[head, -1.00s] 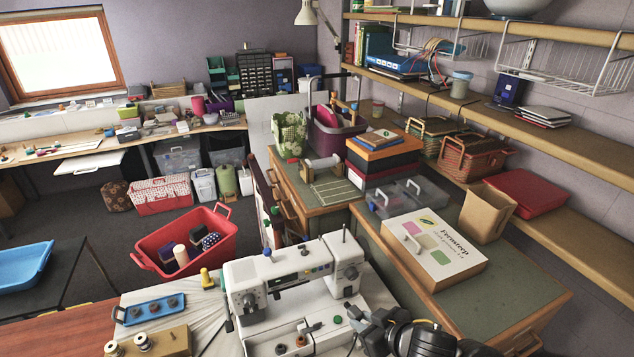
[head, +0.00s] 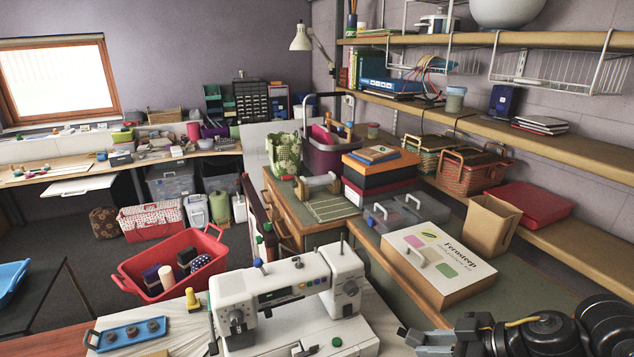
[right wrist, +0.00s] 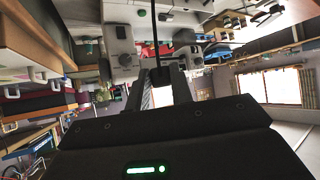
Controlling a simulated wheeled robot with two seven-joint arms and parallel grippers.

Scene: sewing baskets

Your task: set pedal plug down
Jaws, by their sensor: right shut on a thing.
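My right gripper (head: 405,338) is at the bottom of the head view, just right of the white sewing machine (head: 285,290). In the right wrist view its fingers (right wrist: 163,78) are closed on a small dark piece, which I take to be the pedal plug (right wrist: 160,72). A thin black cord-like strip (right wrist: 155,30) runs up from it. The plug is too hidden to make out in the head view. The sewing machine also shows in the right wrist view (right wrist: 122,45). My left gripper is not in view.
A white-topped Fernsteep box (head: 435,260) lies on the green-topped cabinet beyond my right gripper. A blue tray (head: 130,335) lies left of the machine. A red basket (head: 150,275) stands behind it. Some green cabinet top (head: 385,270) is bare.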

